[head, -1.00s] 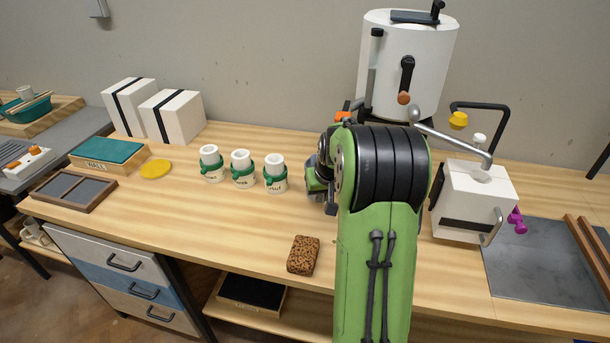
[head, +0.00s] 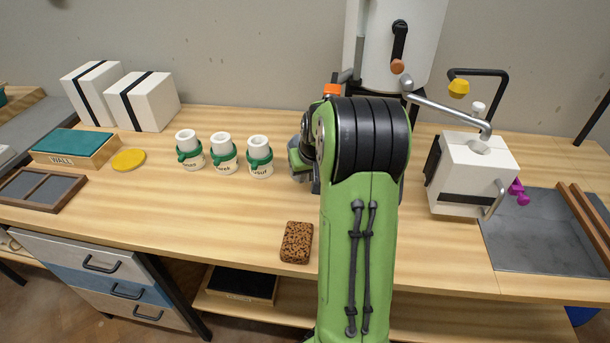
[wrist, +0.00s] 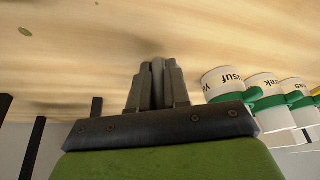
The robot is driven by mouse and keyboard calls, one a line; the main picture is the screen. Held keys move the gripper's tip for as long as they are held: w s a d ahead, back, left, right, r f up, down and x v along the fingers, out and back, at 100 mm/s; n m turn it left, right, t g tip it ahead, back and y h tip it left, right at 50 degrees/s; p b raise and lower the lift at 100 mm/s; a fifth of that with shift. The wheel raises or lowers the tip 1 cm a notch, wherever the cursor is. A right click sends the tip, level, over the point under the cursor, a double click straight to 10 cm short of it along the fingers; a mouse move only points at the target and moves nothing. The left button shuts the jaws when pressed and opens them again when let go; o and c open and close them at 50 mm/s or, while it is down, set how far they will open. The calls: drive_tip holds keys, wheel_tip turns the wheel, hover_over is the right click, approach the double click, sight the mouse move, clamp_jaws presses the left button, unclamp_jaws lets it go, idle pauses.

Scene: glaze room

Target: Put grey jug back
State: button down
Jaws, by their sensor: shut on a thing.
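My gripper (wrist: 157,88) shows in the wrist view with its dark fingers close together, shut on a narrow grey piece between them. Too little of this piece shows to tell whether it is part of the grey jug. No whole grey jug can be made out in either view. In the head view my green arm hides the fingers and whatever is behind it. The gripper is over the wooden bench, to the right of three white cups with green bands.
The three cups (head: 223,154) stand in a row on the bench (head: 130,205). A brown speckled block (head: 297,242) lies near the front edge. A white box-shaped device (head: 472,172) stands to the right, a large white cylinder (head: 412,50) behind. Bench left of the speckled block is clear.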

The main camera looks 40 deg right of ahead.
drive_tip(key=shift+f, duration=0.15)
drive_tip(key=c, duration=1.1)
unclamp_jaws()
drive_tip(key=p+v, duration=0.4)
drive_tip(key=v, duration=0.8)
drive_tip(key=s+a+r+n, duration=0.1)
drive_tip(key=s+a+r, duration=0.15)
drive_tip(key=a, duration=0.55)
drive_tip(key=s+a+r+n, duration=0.1)
drive_tip(key=a+r+n, duration=0.15)
drive_tip(key=a, duration=0.55)
drive_tip(key=s+a+f+n+t+y, duration=0.1)
drive_tip(key=s+a+n, duration=0.1)
drive_tip(key=s+a, duration=0.8)
drive_tip(key=s, duration=0.3)
drive_tip(key=shift+a+y, duration=0.3)
drive_tip(key=shift+y, duration=0.1)
